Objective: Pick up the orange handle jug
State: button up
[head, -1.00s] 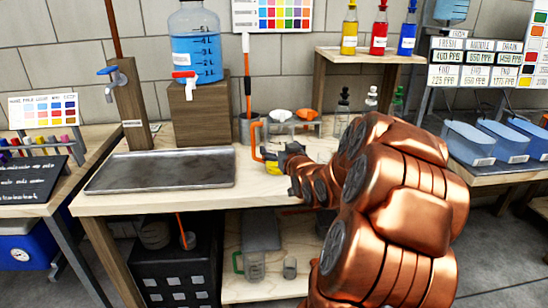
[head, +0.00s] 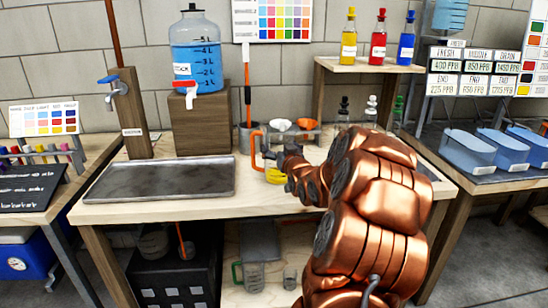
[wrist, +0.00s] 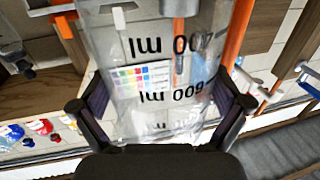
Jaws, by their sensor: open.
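The orange handle jug is clear, with its orange handle (head: 257,150) on the left in the head view, standing on the wooden bench top. In the wrist view the clear jug (wrist: 160,75) fills the middle, with black millilitre markings upside down and the orange handle at the right. My gripper (head: 282,160) is beside the jug's right side in the head view and hides part of it. In the wrist view my gripper (wrist: 160,105) is open, with one finger on each side of the jug body. I cannot tell whether the fingers touch it. Something yellow (head: 276,174) shows low beside the gripper.
A metal tray (head: 160,180) lies left on the bench. A blue jug (head: 196,55) stands on a wooden block behind it. White and orange funnels (head: 306,124) and small bottles (head: 371,105) stand behind my arm. A green handle jug (head: 252,275) is on the shelf below.

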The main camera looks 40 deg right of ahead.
jog(key=shift+w+d, duration=0.25)
jog(key=shift+w, duration=0.3)
jog(key=shift+c, duration=0.4)
jog(key=c, duration=0.9)
jog(key=shift+r, duration=0.3)
